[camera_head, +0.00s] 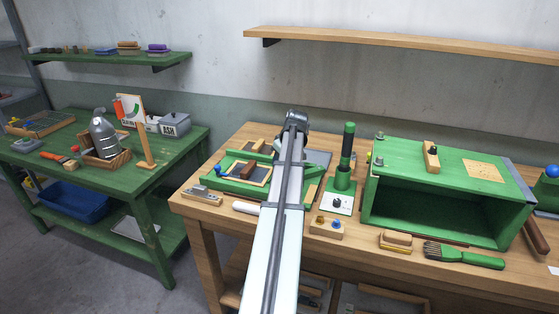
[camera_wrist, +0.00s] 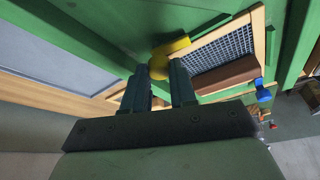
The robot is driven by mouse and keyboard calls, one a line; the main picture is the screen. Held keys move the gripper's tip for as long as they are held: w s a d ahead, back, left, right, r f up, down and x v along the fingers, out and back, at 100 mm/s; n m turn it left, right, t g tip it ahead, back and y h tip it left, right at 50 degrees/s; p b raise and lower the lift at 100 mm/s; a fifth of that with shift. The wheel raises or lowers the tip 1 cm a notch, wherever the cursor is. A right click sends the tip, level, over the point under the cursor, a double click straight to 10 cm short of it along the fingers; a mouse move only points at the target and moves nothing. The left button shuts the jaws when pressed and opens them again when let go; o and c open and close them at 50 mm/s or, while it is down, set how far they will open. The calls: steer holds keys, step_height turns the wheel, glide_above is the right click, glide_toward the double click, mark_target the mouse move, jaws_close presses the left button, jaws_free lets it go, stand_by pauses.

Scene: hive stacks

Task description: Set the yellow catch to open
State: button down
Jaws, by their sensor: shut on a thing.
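The yellow catch (camera_wrist: 172,48) shows in the wrist view, on the green wood beside a framed mesh panel (camera_wrist: 222,52). My gripper (camera_wrist: 159,70) has its two dark fingers on either side of the catch's rounded end and is shut on it. The catch's arm reaches up and right from the fingers toward the panel's wooden frame. In the head view my arm hides the catch and the fingers. The green tray-like unit (camera_head: 226,182) with framed panels lies on the wooden bench, left of my arm.
A blue catch (camera_wrist: 264,95) sits near the panel's other end. Right of my arm stand a green upright cylinder (camera_head: 347,150), a large open green box (camera_head: 440,210), a green brush (camera_head: 465,256) and a small block with knobs (camera_head: 327,227). A green table (camera_head: 180,150) is at left.

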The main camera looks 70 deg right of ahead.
steer(key=shift+n+y, duration=0.3)
steer(key=shift+n, duration=0.5)
steer(key=c, duration=0.9)
jaws_free()
steer(key=v, duration=1.4)
steer(key=shift+s, duration=0.15)
steer(key=shift+d+f, duration=0.1)
steer(key=shift+f, duration=0.05)
